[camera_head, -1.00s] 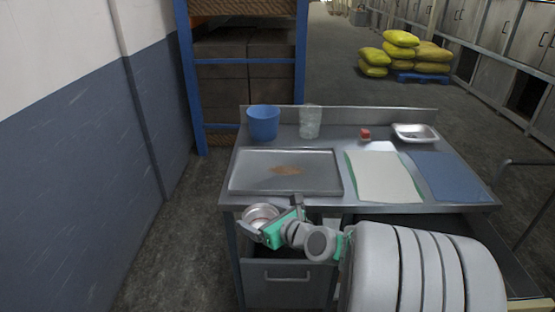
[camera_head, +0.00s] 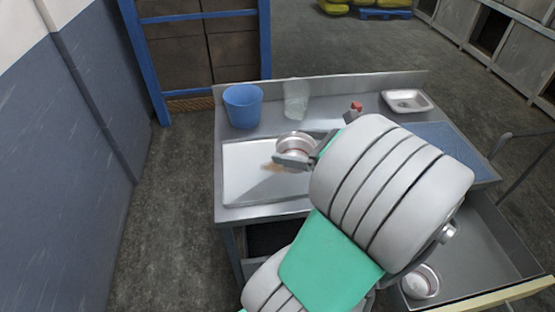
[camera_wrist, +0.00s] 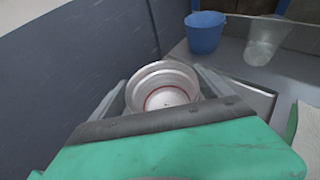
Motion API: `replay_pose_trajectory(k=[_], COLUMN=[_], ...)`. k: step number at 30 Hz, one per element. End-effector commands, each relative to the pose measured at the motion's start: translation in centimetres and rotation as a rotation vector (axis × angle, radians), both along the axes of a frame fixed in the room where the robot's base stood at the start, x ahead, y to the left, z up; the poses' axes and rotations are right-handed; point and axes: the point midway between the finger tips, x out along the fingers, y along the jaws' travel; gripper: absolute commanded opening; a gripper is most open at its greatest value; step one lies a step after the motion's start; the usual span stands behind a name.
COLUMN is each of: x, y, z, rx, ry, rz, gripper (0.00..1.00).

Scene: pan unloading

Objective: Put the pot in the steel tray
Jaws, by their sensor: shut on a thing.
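The pot (camera_head: 294,144) is a small metal vessel with a reddish ring. My gripper (camera_head: 290,161) is shut on it and holds it over the steel tray (camera_head: 240,186). In the wrist view the pot (camera_wrist: 162,88) sits between the two fingers, its open top facing the camera. The steel tray is a shallow, flat tray on the left of the counter, with a brownish patch partly hidden behind my gripper. My arm covers the tray's right part. I cannot tell the exact gap between pot and tray.
A blue bucket (camera_head: 243,106) and a clear glass container (camera_head: 296,99) stand behind the tray. A small red thing (camera_head: 356,107) and a small steel dish (camera_head: 407,101) are at the back right. A blue mat (camera_head: 452,148) lies right. An open drawer holds another round metal vessel (camera_head: 420,282).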

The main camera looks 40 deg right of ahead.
Motion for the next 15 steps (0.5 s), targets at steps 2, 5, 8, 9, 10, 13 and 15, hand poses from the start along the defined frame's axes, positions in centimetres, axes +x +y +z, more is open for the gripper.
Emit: replay_pose_trajectory(k=[2, 5, 8, 9, 10, 13, 15], x=[2.2, 4.9, 6.8, 7.4, 7.9, 8.9, 9.3], y=[-0.4, -1.2, -1.7, -1.9, -2.0, -2.4, -2.5], z=[-1.3, -2.3, -4.6, -5.4, -5.9, -7.0, -7.5], rx=[0.001, 0.004, 0.007, 0.007, 0.007, 0.003, 0.003], ry=[-0.002, -0.001, 0.000, 0.000, 0.000, -0.001, -0.001], rz=[0.007, 0.006, 0.004, 0.003, 0.003, 0.002, 0.002], gripper=[0.47, 0.47, 0.47, 0.47, 0.47, 0.47, 0.47])
